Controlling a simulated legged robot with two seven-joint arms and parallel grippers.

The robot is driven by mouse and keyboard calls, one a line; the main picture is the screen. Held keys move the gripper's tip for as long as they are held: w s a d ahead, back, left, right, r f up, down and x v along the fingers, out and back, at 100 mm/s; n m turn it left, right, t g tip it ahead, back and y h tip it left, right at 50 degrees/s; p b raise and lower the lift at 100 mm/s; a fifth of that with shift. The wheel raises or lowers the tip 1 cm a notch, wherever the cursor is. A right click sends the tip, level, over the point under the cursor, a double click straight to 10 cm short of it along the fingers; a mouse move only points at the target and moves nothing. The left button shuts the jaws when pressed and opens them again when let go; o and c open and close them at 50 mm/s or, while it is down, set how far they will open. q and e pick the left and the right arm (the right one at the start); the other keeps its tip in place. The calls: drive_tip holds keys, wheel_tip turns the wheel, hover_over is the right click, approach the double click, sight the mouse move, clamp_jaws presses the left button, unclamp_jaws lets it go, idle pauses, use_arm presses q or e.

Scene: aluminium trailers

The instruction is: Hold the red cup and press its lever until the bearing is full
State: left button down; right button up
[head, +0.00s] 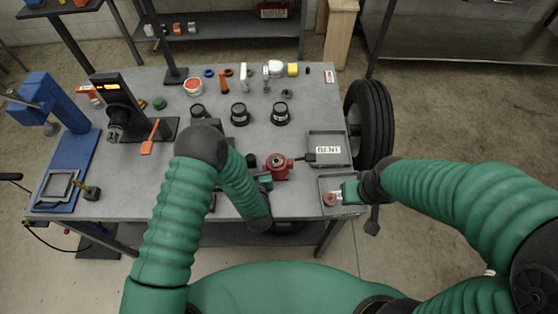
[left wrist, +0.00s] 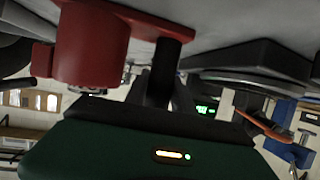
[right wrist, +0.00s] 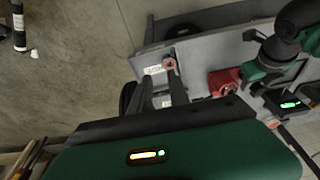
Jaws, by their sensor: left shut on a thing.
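The red cup (head: 277,166) stands near the front edge of the table, with a dark handle-like part sticking out to its right. My left gripper (head: 264,181) is shut at the cup's near left side. In the left wrist view the cup (left wrist: 92,45) is close up, with a red arm reaching to a dark post by the fingers. Which part is gripped is partly hidden. My right gripper (head: 338,194) is over the small front tray (head: 325,184), by a red ring (head: 330,200). The ring (right wrist: 169,64) is at its fingertips; whether they hold it is unclear.
A tray labelled BENT (head: 341,141) lies behind the small tray. Black round cups (head: 239,113) stand mid-table. A blue press (head: 60,135) and a black stand (head: 120,110) are at the left. A tyre (head: 372,118) stands beyond the right edge.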

clamp_jaws()
idle(1.2)
